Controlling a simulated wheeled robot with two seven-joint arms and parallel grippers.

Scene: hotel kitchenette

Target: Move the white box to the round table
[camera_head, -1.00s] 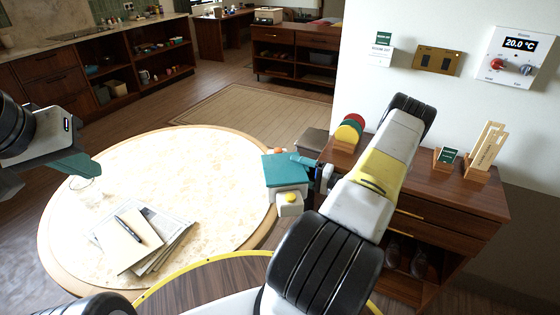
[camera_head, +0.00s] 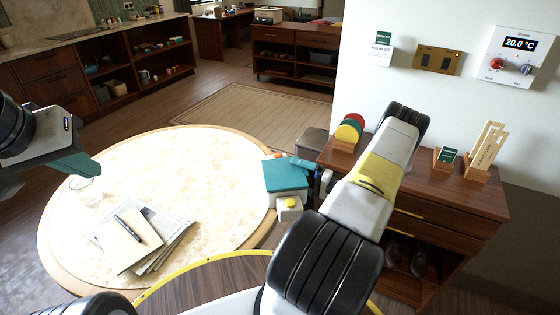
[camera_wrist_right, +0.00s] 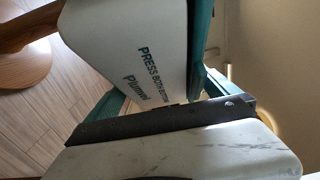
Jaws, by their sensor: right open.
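The white box (camera_wrist_right: 125,50) has a teal lid and printed text and fills the middle of the right wrist view. In the head view its teal lid (camera_head: 286,175) shows at the right edge of the round table (camera_head: 215,160); I cannot tell whether the box rests on anything. My right gripper (camera_wrist_right: 160,95) is open, with teal fingers close to the box; contact is unclear. In the head view my right forearm hides most of that gripper. My left gripper (camera_head: 82,163) hangs over the table's left side, seen side-on, its opening unclear.
Papers, a notepad and a pen (camera_head: 128,228) lie on the front of the round table; its middle is clear. A wooden cabinet (camera_head: 440,190) with card holders stands at the right against the wall. A grey box-like stool (camera_head: 311,142) stands behind the white box.

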